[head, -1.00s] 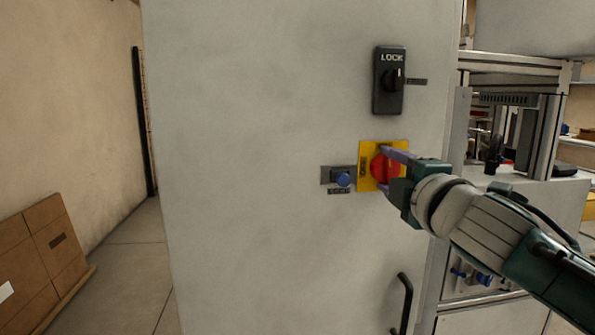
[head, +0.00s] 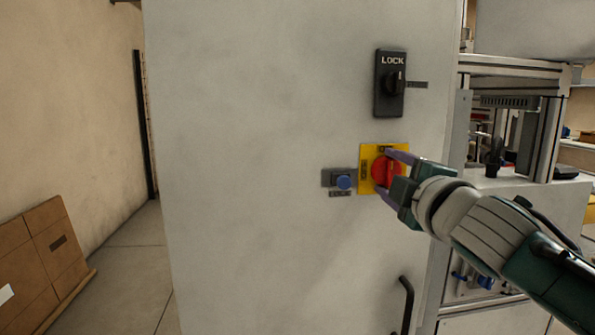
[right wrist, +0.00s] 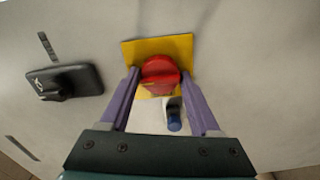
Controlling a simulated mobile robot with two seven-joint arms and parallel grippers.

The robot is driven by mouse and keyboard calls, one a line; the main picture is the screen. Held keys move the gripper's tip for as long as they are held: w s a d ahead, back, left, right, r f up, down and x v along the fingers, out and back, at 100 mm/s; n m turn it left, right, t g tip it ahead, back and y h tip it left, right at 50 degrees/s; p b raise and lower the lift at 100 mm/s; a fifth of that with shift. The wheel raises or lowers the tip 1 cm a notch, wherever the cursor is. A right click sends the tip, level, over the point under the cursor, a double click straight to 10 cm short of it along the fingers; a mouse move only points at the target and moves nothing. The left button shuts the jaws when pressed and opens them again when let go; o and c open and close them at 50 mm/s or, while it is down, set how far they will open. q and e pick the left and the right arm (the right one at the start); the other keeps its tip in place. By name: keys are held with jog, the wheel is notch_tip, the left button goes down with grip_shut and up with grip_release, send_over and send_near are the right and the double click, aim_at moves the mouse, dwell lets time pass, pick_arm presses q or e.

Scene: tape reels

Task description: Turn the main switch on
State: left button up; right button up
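The main switch is a red rotary knob (head: 381,169) on a yellow plate (head: 366,152), on the front of a grey cabinet. In the right wrist view the red knob (right wrist: 160,71) sits between my two purple fingertips, with the yellow plate (right wrist: 183,47) behind it. My right gripper (head: 391,173) is open, with one finger on each side of the knob. Its tips are close to the knob's edges; I cannot tell whether they touch. The arm hides part of the plate's right side. My left gripper is not in view.
A black LOCK switch (head: 390,83) is above the plate on the grey cabinet (head: 260,150). A blue button (head: 344,182) is just left of the plate. A black handle (head: 407,305) is below. Cardboard boxes (head: 40,245) stand at the left; metal-framed machinery (head: 548,135) is at the right.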

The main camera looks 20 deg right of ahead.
jog(key=o, duration=0.3)
jog(key=shift+o, duration=0.2)
jog(key=shift+s, duration=0.15)
jog(key=v, duration=0.9)
jog(key=shift+s, duration=0.35)
